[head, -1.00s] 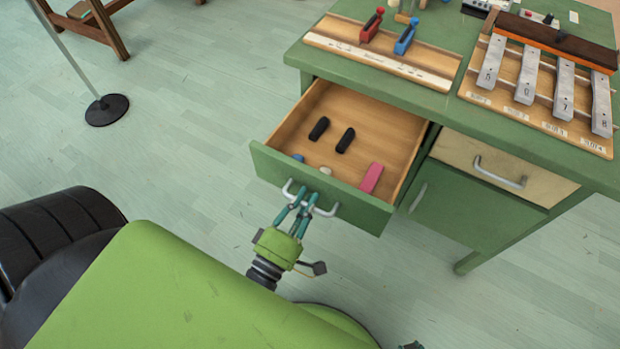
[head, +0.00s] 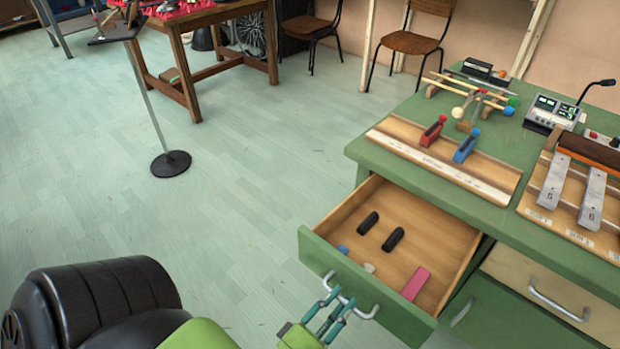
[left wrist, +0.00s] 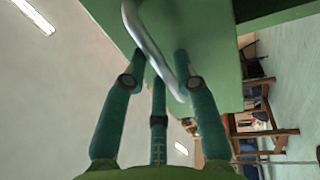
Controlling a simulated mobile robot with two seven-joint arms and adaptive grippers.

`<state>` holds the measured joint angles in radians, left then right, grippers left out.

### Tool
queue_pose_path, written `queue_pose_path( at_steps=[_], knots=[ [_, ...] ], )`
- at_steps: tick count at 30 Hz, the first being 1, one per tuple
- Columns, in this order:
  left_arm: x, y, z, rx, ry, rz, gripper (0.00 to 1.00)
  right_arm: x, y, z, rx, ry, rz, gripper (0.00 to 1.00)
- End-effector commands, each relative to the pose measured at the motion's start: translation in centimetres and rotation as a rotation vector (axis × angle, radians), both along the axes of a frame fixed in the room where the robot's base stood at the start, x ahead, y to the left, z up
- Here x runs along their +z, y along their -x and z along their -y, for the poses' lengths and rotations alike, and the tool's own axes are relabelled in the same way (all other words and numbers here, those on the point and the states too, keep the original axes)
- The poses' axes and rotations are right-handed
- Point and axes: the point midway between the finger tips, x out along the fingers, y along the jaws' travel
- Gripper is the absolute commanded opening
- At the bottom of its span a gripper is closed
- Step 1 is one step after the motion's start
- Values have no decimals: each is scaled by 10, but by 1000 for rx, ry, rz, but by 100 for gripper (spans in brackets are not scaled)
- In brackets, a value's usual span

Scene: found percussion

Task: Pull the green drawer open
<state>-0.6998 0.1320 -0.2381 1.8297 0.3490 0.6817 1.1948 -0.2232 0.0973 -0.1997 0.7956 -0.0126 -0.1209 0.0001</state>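The green drawer (head: 318,254) stands pulled well out of the green desk (head: 420,200), with its wooden inside in view. Its curved metal handle (head: 368,313) is on the front; the handle (left wrist: 152,45) also crosses the left wrist view. My left gripper (head: 337,297) is at the handle. In the left wrist view its fingers (left wrist: 160,62) stand apart on either side of the bar; whether they press on it I cannot tell. My right gripper is not in view.
Two black blocks (head: 368,222), a pink block (head: 415,284) and small pieces lie in the drawer. A cream drawer (head: 525,278) sits right of it. A stand with a black base (head: 171,163) is at the left. The floor between is clear.

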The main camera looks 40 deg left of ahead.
Motion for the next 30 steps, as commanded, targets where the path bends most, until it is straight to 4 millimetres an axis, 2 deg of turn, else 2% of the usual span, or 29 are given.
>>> queue_pose_path(
  at_steps=[9,15,20,30],
  knots=[
    [-14,68,-2,-2,-2,-8,29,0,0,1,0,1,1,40],
    [-19,95,-3,-1,0,-4,29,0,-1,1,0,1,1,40],
    [-19,103,-4,-1,0,-2,29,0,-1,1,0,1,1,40],
    [-20,104,-4,-1,0,-2,29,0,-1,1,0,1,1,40]
  ],
)
